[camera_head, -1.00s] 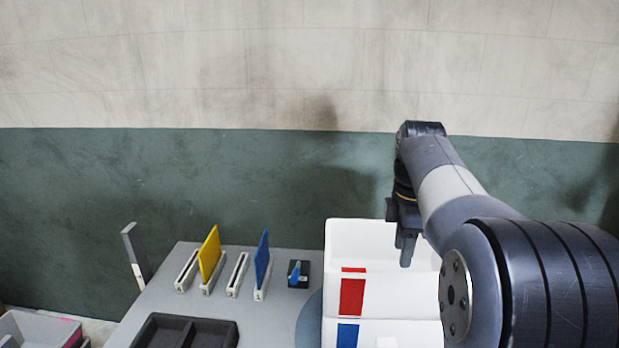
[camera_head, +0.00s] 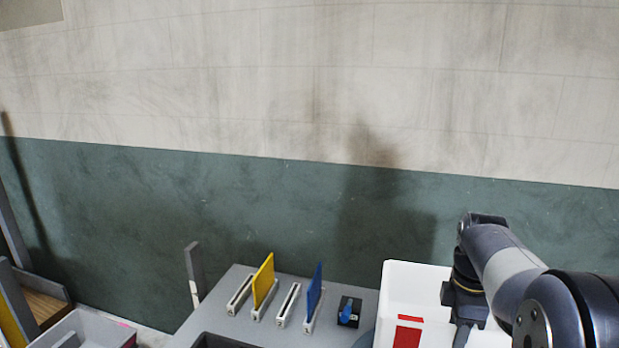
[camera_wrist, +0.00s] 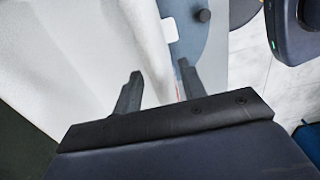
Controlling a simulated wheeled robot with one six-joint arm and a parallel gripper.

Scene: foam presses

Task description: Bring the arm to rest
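My arm reaches in from the right of the head view. My gripper (camera_head: 464,335) points down in front of the white box-shaped unit (camera_head: 405,275) with a red patch, overlapping it in that view. In the wrist view, my gripper (camera_wrist: 158,80) has its two dark fingers apart. The pale white surface beside the fingers shows at the left of the wrist view. In the head view the fingertips are at the lower part of the picture and hard to make out.
A grey table (camera_head: 238,275) holds several white slotted holders, a yellow plate (camera_head: 263,280), a blue plate (camera_head: 314,290) and a small black block with a blue piece (camera_head: 347,312). A grey bin (camera_head: 85,330) stands at lower left. The wall behind is bare.

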